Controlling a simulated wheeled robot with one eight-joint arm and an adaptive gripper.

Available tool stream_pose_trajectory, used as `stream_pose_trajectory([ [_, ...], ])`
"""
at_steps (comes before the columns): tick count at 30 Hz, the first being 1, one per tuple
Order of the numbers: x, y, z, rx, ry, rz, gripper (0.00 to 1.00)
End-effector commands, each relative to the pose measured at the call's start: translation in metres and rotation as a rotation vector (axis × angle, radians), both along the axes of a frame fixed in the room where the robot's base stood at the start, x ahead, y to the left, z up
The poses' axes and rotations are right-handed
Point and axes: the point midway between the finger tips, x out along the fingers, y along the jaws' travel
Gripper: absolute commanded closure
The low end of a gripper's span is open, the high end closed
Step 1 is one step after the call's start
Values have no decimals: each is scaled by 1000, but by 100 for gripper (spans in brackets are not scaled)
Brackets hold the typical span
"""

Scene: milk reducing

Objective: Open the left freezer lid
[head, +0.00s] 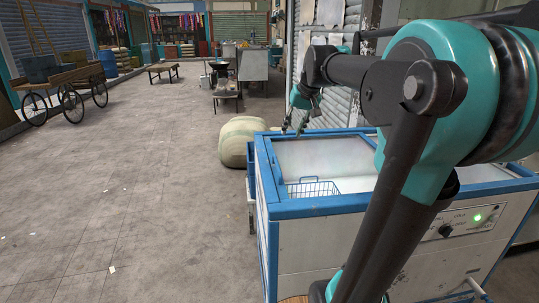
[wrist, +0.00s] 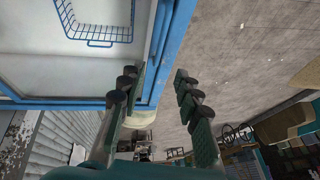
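The chest freezer (head: 340,206) is white with a blue rim and stands at the right in the head view. A pale panel (head: 325,155) lies in the left part of its top, with a blue bar (head: 277,160) along its left side. I cannot tell whether clear glass covers the opening. A blue wire basket (head: 315,189) shows inside, and also in the wrist view (wrist: 98,34). My gripper (head: 298,122) is above the freezer's far left corner. In the wrist view its fingers (wrist: 154,92) are spread, with nothing between them; the blue rim (wrist: 172,50) appears near them.
A pale sack (head: 240,140) sits on the floor beyond the freezer's left side. A corrugated shutter (head: 335,103) stands behind the freezer. Open floor (head: 130,190) lies to the left, with a wheeled cart (head: 65,83) farther away.

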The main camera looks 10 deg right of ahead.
Motion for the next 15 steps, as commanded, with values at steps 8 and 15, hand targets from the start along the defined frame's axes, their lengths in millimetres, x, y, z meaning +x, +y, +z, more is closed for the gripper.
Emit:
stream_pose_trajectory([
  [8, 12, 5, -18, 3, 0, 1, 67],
  [15, 30, 13, -61, 2, -1, 1, 67],
])
